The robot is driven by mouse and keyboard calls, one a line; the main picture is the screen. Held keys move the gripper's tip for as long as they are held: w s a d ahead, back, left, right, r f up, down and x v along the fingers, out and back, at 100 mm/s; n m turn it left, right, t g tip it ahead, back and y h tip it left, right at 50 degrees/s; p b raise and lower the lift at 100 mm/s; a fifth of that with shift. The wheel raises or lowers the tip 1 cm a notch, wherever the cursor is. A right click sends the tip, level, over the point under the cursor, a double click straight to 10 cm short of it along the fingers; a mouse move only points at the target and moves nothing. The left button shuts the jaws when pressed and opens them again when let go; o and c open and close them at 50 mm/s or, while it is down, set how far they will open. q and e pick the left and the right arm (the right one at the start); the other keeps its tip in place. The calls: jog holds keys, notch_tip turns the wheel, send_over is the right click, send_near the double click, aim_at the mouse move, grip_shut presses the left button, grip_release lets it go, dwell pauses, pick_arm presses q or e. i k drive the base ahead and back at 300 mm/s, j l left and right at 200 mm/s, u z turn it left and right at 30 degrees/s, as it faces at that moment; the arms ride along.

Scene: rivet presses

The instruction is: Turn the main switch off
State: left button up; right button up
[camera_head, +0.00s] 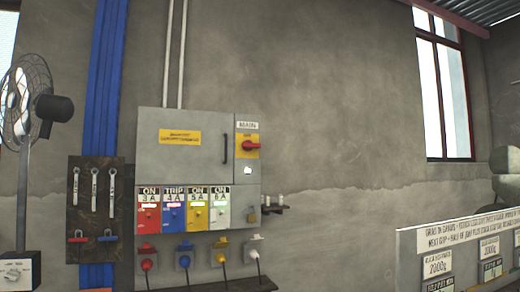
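The main switch (250,146) is a red rotary handle on a yellow plate, under a "MAIN" label, at the upper right of the grey electrical cabinet (190,150). Its handle lies roughly horizontal, pointing right. The small marking on its plate is too small to read. A small white item (248,170) sits just below the plate. Neither of my grippers shows in the head view, so where they stand relative to the switch cannot be seen.
Below the cabinet door are red, blue, yellow and white breaker panels (184,210); the blue one reads "TRIP", the others appear to read "ON". Plugs with cables (186,256) hang beneath. A tool board (96,208) and fan (30,100) stand left; a labelled panel (408,255) stands right.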

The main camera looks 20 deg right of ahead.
aim_at(248, 145)
jog(key=i+z, duration=0.25)
jog(key=i, duration=1.15)
